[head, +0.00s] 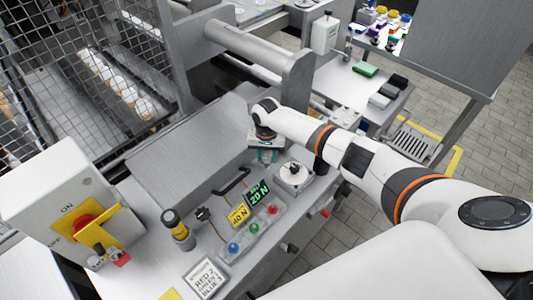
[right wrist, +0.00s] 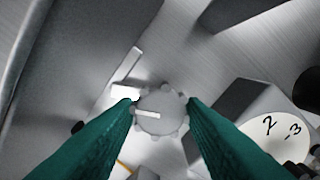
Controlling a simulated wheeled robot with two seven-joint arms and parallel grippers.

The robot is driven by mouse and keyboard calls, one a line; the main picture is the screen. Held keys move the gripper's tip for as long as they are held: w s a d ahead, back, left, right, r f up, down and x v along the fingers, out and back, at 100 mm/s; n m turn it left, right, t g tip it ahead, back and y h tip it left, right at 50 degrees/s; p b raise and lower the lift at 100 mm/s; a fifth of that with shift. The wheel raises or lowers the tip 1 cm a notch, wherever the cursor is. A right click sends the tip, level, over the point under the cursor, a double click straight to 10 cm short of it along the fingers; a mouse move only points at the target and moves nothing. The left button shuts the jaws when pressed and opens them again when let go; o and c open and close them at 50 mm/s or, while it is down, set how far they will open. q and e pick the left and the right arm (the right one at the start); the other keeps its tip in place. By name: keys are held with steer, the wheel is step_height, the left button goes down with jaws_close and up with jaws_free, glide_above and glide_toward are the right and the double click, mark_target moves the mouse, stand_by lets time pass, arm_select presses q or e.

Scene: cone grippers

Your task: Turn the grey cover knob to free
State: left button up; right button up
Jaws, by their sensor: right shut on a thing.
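The grey cover knob (right wrist: 160,112) is round with a scalloped rim and a pale pointer line. In the right wrist view it sits between the green fingers of my right gripper (right wrist: 162,103), which touch it on both sides. The pointer line lies nearly level in that view, tilted slightly. In the head view my right gripper (head: 266,156) points down at the panel beside the long grey cover (head: 190,145), and hides the knob. My left gripper is not in view.
A white dial (head: 293,178) stands right of the gripper; its numbered face (right wrist: 274,136) shows in the wrist view. Nearby are a black handle (head: 231,182), a 20 N sign (head: 258,194), coloured buttons (head: 254,229) and a red-yellow switch (head: 88,225).

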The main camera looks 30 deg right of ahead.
mark_target(266, 158)
steer(key=n, duration=0.6)
steer(key=shift+p, duration=0.4)
steer(key=n, duration=0.6)
steer(key=shift+n, duration=0.3)
steer(key=o, duration=1)
steer(key=shift+r, duration=0.1)
step_height(266, 158, up, 12)
steer(key=shift+f+b, duration=0.1)
steer(key=shift+b, duration=0.7)
